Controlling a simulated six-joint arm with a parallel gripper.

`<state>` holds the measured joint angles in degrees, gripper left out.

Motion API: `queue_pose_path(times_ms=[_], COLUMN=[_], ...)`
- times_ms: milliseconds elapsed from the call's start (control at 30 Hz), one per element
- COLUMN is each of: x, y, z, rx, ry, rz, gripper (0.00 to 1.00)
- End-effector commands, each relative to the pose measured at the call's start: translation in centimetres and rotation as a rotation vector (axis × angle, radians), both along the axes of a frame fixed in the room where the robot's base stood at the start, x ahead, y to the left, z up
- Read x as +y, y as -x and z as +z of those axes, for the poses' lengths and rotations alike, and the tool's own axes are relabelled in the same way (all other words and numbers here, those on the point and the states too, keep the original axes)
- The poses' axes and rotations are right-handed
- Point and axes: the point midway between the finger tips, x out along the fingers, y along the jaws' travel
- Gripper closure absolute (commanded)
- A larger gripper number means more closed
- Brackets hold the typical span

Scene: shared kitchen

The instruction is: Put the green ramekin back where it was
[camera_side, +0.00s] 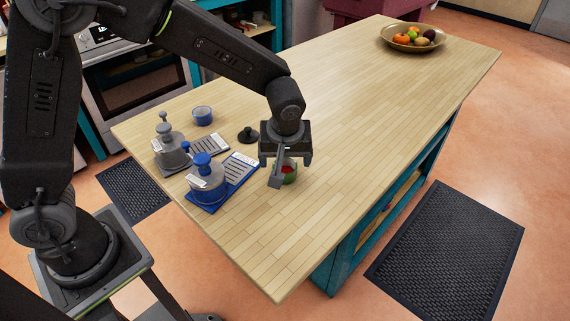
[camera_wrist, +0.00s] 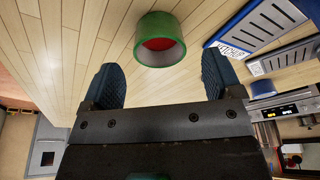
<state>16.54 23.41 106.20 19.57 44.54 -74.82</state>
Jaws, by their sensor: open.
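The green ramekin (camera_side: 289,175) stands upright on the wooden table, with something red inside. In the wrist view the green ramekin (camera_wrist: 160,28) shows its green rim and red content, ahead of the fingers. My gripper (camera_side: 281,168) is open and low over the table, right at the ramekin; one finger hides part of it in the side view. In the wrist view my gripper (camera_wrist: 162,80) has its two fingers wide apart with nothing between them; the ramekin sits just beyond their tips.
A fruit bowl (camera_side: 412,40) stands far back. The table's right side is clear.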

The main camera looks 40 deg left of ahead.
Motion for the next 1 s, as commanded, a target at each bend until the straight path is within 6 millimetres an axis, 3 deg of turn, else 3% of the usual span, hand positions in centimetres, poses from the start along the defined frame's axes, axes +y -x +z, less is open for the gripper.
queue_pose_path(times_ms=[100,300,733,867,1000], x=[-0.5,-1.2,-1.1,0.7,3.5], y=[0.5,1.1,2.0,3.9,8.0], z=[2.7,6.1,8.5,10.8,13.7], rx=[-0.006,-0.004,-0.003,-0.017,-0.050], ry=[0.001,0.001,0.004,0.019,0.030], rz=[-0.001,-0.002,-0.016,-0.098,-0.260], gripper=[0.15,0.15,0.15,0.15,0.15])
